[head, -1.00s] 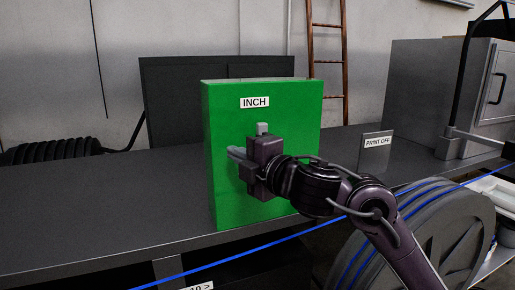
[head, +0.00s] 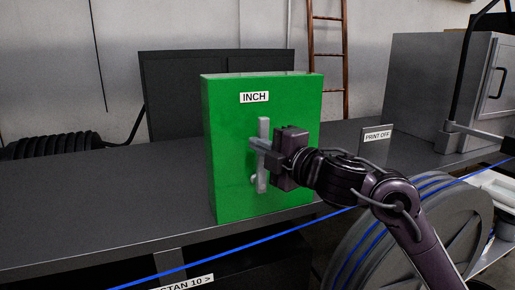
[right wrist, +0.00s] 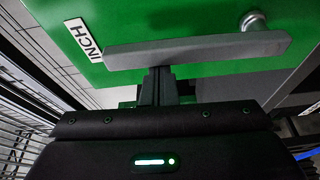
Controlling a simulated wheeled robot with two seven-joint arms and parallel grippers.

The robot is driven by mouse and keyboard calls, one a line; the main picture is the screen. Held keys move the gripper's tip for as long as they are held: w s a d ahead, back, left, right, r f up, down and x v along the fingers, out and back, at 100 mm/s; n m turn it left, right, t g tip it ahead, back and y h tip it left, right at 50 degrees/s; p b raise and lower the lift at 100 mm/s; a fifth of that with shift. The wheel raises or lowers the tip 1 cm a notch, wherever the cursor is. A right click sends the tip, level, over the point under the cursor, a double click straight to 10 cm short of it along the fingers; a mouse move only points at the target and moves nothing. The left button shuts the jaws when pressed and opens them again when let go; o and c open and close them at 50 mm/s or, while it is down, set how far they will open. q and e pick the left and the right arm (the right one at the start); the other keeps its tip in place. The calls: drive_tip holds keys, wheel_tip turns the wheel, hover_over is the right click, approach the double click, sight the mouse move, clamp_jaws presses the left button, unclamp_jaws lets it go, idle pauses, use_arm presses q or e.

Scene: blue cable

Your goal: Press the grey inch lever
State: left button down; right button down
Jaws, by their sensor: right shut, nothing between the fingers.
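The grey inch lever (head: 263,178) is a flat bar standing about upright on the front of the green box (head: 232,190), under the INCH label (head: 254,97). A round knob (head: 254,180) shows by its lower end. In the right wrist view the lever (right wrist: 205,50) runs across the picture, with its round pivot (right wrist: 253,22) at the right end. My right gripper (head: 260,145) is shut and empty, its fingertips at the middle of the lever. In the right wrist view the fingertips (right wrist: 158,72) meet the lever's near edge; whether they touch is unclear. My left gripper is out of view.
The box stands on a dark grey bench (head: 90,210). A PRINT OFF plate (head: 377,140) stands to its right. A blue cable (head: 250,240) runs across in front of the bench to a large grey reel (head: 375,235).

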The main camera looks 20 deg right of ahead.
drive_tip(key=d+f+m+t+h+b, duration=0.1)
drive_tip(key=d+f+m+t+b, duration=0.2)
drive_tip(key=d+m+b, duration=0.2)
drive_tip(key=shift+w+d+m+h+b, duration=0.15)
drive_tip(key=shift+d+m+h+b, duration=0.2)
drive_tip(key=shift+d+m, duration=2.05)
drive_tip(key=shift+a+m, duration=0.65)
drive_tip(key=shift+m, duration=0.05)
